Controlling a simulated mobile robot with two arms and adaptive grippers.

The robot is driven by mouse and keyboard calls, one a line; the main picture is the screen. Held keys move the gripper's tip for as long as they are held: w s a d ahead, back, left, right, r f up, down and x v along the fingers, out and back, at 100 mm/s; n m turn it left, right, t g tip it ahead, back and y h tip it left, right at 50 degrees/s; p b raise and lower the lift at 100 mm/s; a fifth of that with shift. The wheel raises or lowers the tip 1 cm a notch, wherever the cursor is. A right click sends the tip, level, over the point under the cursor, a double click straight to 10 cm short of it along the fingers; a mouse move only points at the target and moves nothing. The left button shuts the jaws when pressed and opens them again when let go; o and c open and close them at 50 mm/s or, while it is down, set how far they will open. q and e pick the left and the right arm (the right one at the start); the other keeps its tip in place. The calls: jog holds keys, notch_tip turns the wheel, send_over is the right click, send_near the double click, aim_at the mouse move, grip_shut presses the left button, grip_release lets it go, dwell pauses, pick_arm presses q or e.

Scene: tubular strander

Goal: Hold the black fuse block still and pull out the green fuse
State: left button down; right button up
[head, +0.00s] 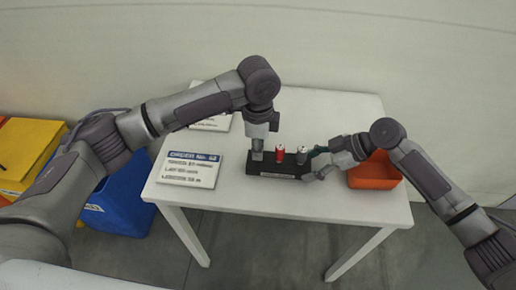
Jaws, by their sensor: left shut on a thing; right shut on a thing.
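The black fuse block (276,169) lies on the white table (230,196). A red fuse (280,152) and a grey fuse (301,154) stand upright on it. My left gripper (257,156) comes down from above and is shut on the block's left end. My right gripper (318,166) is at the block's right end, shut on the green fuse (317,151). Only a small dark green part of that fuse shows beside the fingers. Its lower part is hidden, so I cannot tell whether it is still seated in the block.
An orange bin (374,176) stands on the table right behind my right gripper. A white printed sign (190,170) lies at the left, with another card (213,123) behind it. A blue bin (118,208) and yellow bin (27,146) stand left of the table. The table's front is clear.

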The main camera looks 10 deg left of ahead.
pick_arm(q)
jog(key=shift+r, duration=2.9)
jog(key=shift+r, duration=0.1)
pick_arm(e)
jog(key=o, duration=1.4)
pick_arm(q)
jog(key=shift+r, duration=0.1)
pick_arm(e)
jog(key=shift+r, duration=0.1)
pick_arm(q)
notch_tip(320, 180, up, 8)
jog(key=p, duration=0.8)
pick_arm(e)
notch_tip(320, 180, up, 11)
jog(key=shift+f, duration=0.1)
